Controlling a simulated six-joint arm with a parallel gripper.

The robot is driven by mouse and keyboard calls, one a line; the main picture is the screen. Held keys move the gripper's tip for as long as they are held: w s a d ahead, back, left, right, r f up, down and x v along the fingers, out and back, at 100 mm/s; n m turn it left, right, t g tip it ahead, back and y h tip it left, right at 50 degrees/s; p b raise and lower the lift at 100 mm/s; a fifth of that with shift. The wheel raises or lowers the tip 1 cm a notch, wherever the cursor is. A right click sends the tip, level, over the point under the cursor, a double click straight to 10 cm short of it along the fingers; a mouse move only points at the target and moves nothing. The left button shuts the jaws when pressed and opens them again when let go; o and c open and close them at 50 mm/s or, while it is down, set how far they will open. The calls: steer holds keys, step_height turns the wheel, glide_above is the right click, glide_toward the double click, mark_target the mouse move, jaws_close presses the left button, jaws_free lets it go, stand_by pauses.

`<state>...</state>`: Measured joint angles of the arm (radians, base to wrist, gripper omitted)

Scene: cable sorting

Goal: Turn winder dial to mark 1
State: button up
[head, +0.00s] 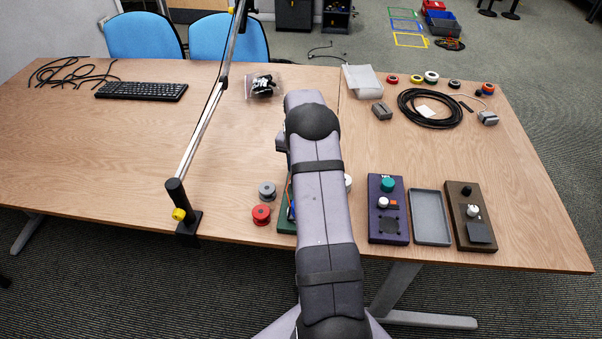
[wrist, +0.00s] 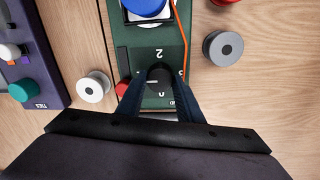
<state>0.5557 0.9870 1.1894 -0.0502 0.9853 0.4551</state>
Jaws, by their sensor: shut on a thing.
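The winder is a green panel (wrist: 147,34), with a blue-topped spool (wrist: 146,8) and an orange wire (wrist: 182,30) at the top of the wrist view. Its black dial (wrist: 160,75) sits below a printed 2. A small pale line on the dial points roughly left; mark 1 cannot be made out. My gripper (wrist: 159,84) is shut on the dial, one dark finger on each side. In the head view my arm hides the dial, my gripper and most of the green panel (head: 284,224).
White (wrist: 93,87) and grey (wrist: 223,48) spools stand close beside the panel, with a red spool (head: 261,214) nearby. A purple panel (head: 388,223), a grey tray (head: 430,217) and a brown panel (head: 470,216) lie to the right. The left tabletop is mostly clear.

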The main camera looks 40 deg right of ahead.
steer(key=o, duration=1.1)
steer(key=shift+c, duration=0.2)
step_height(320, 180, up, 7)
steer(key=shift+w+f+b, duration=0.1)
steer(key=shift+w+b, duration=0.05)
steer(key=shift+b, duration=0.6)
steer(key=shift+a+r, duration=0.1)
steer(key=shift+r, duration=0.2)
